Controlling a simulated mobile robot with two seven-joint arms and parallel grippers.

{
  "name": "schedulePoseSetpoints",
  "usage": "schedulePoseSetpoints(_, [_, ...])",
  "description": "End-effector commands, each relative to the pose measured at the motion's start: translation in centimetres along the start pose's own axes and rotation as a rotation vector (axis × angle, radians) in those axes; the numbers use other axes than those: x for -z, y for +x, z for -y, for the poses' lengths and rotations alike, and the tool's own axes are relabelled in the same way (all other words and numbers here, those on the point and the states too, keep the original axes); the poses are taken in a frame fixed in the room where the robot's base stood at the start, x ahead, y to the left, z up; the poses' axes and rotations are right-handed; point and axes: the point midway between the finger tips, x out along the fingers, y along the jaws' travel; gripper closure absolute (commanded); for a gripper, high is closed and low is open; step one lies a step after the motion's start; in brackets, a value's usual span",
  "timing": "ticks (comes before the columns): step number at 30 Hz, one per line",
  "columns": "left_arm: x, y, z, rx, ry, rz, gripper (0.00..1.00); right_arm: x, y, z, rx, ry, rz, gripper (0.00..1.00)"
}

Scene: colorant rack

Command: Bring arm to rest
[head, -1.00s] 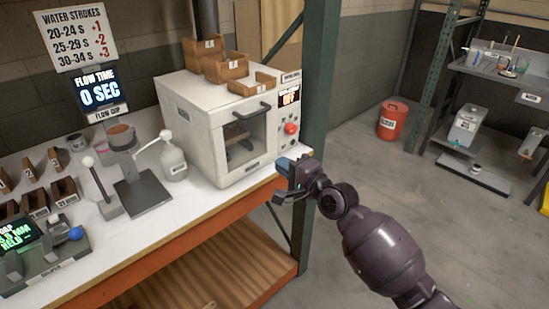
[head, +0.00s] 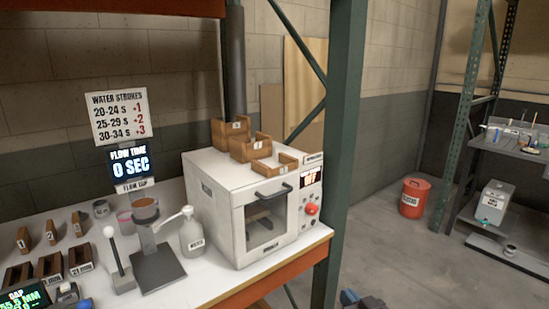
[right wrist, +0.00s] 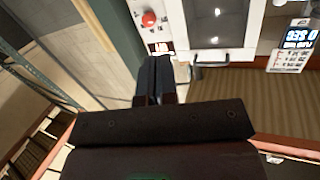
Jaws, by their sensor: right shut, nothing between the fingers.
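My right gripper (head: 352,299) shows only in part at the bottom edge of the head view, right of the green rack post and below the bench top. In the right wrist view its dark fingers (right wrist: 153,82) are together with nothing between them. The white oven (head: 262,205) stands on the bench with its door closed, up and left of the gripper in the head view. Its red button (head: 312,209) shows clear of the gripper. Most of my right arm is out of the head view. My left gripper is not in view.
The white bench top (head: 215,277) holds a flow cup stand (head: 147,238), a white bottle (head: 191,238) and several wooden bins. The green post (head: 341,130) stands beside the oven. A red bin (head: 414,198) stands on the floor behind. The floor right of the post looks open.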

Motion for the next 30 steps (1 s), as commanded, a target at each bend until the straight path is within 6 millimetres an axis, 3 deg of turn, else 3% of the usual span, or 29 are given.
schedulePoseSetpoints(1, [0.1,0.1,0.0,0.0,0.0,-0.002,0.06,-2.0,-1.9,-0.8,-0.039,-0.042,0.031,1.0])
schedulePoseSetpoints(9, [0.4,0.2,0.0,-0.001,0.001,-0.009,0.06,-10.5,-11.6,-4.1,-0.203,-0.177,0.203,1.0])
schedulePoseSetpoints(18, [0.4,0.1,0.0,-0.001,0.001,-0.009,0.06,-18.5,-22.5,-5.0,-0.312,-0.119,0.404,1.0])
schedulePoseSetpoints(24, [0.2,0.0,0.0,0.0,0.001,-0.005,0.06,-20.6,-25.4,-4.6,-0.33,-0.097,0.462,1.0])
schedulePoseSetpoints(30, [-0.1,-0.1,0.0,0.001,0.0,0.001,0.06,-20.7,-25.7,-4.6,-0.331,-0.095,0.467,1.0])
